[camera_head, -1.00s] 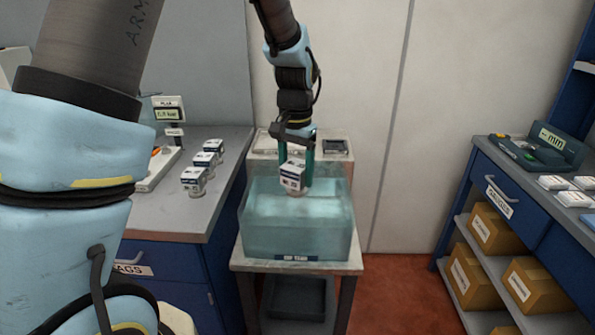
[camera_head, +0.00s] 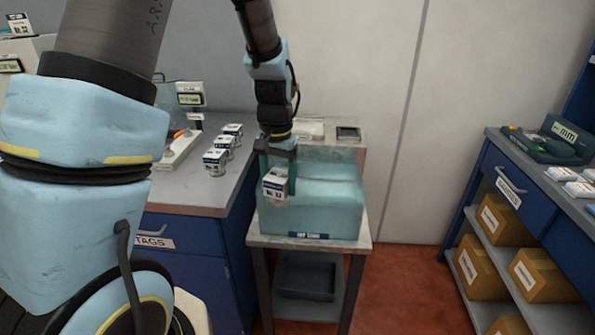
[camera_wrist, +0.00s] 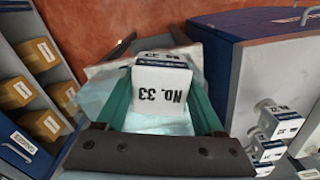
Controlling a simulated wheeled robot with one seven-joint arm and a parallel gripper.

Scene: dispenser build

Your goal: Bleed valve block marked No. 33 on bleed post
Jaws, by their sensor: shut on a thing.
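The valve block (camera_head: 275,185) is a white cube with a dark blue band, and its face reads No. 33 in the wrist view (camera_wrist: 160,92). My gripper (camera_head: 278,178) is shut on it, with a green finger on either side. The block is held in front of the upper left part of the clear water tank (camera_head: 325,200); I cannot tell whether it is over the tank or in front of it. No post that I can name as the bleed post is clear in these frames.
Several similar blocks (camera_head: 216,160) stand in a row on the grey bench (camera_head: 190,190) to the left. A small display (camera_head: 189,98) stands behind them. A blue drawer bench (camera_head: 500,185) with boxes (camera_head: 540,270) on its shelves is at right. Red floor between is clear.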

